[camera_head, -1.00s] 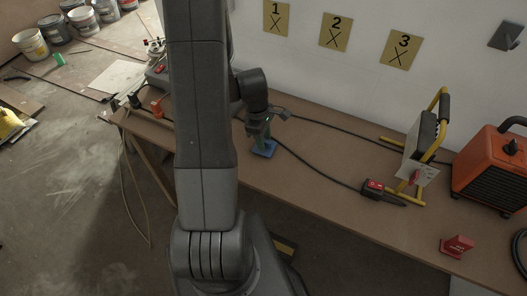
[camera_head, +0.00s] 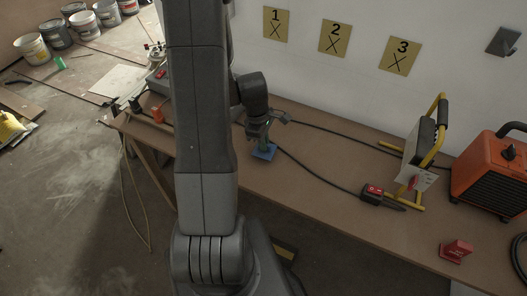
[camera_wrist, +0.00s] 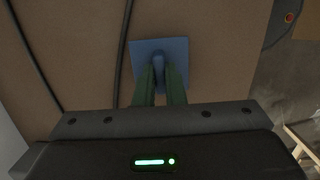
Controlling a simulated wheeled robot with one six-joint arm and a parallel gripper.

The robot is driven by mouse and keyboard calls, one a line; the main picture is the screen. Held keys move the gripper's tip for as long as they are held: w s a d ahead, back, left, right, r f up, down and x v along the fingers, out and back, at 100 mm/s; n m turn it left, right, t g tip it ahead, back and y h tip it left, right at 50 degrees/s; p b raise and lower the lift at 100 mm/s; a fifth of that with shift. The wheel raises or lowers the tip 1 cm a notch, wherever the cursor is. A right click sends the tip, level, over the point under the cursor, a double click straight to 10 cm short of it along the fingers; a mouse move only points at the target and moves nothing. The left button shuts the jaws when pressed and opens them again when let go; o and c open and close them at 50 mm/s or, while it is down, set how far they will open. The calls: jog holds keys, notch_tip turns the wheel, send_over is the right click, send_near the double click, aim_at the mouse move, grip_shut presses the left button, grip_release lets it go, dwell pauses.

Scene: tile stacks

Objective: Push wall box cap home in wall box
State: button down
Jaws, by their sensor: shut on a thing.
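A blue square plate with a small upright grip (camera_head: 264,153) is at the workbench, below my gripper; I take it to be the wall box cap. In the wrist view the blue plate (camera_wrist: 176,47) shows with its grip between the green fingers. My gripper (camera_head: 263,143) is shut on that grip, with its fingers (camera_wrist: 160,76) pointing at the plate. I cannot tell whether the plate touches the bench. A grey square fitting (camera_head: 503,42) is on the wall at the upper right; I cannot tell whether it is the wall box.
The brown workbench (camera_head: 310,186) runs along the wall. A black cable with a red-switched block (camera_head: 373,192) lies right of my gripper. A yellow-framed stand (camera_head: 424,152), an orange heater (camera_head: 487,170) and a red block (camera_head: 457,250) stand further right.

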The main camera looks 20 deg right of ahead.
jog(key=shift+r+p, duration=1.35)
jog(key=shift+r, duration=0.65)
jog(key=shift+f, duration=0.1)
